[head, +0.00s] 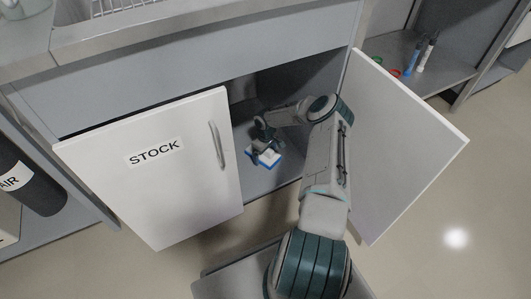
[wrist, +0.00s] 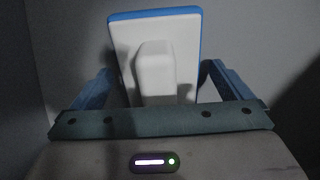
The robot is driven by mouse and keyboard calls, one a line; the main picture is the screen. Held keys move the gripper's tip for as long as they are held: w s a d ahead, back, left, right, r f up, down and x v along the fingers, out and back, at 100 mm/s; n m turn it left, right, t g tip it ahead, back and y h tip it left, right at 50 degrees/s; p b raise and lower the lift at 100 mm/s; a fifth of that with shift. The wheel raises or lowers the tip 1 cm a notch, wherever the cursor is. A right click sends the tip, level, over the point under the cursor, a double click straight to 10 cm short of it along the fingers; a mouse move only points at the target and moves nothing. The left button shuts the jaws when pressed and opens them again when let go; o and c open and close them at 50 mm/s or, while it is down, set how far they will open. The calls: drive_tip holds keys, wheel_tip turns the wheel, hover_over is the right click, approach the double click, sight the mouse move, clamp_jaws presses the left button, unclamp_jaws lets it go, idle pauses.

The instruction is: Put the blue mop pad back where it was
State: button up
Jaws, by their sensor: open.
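The blue mop pad (head: 267,158) lies on the floor of the open STOCK cabinet in the head view. It has a white upper face, a blue edge and a raised white block, which show clearly in the wrist view (wrist: 185,30). My gripper (head: 261,146) is inside the cabinet, right at the pad, and partly covers it. In the wrist view my gripper (wrist: 156,72) is open, with one blue finger on each side of the white block. I cannot tell whether the fingers touch the pad.
The left cabinet door (head: 155,185), labelled STOCK, and the right door (head: 400,150) both stand open, with my arm between them. A countertop (head: 170,30) runs above. At the right, a shelf (head: 440,72) holds small items. A dark AIR cylinder (head: 35,190) is at the left.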

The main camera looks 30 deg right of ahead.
wheel_tip(320, 180, up, 7)
drive_tip(key=p, duration=0.3)
drive_tip(key=shift+r, duration=0.4)
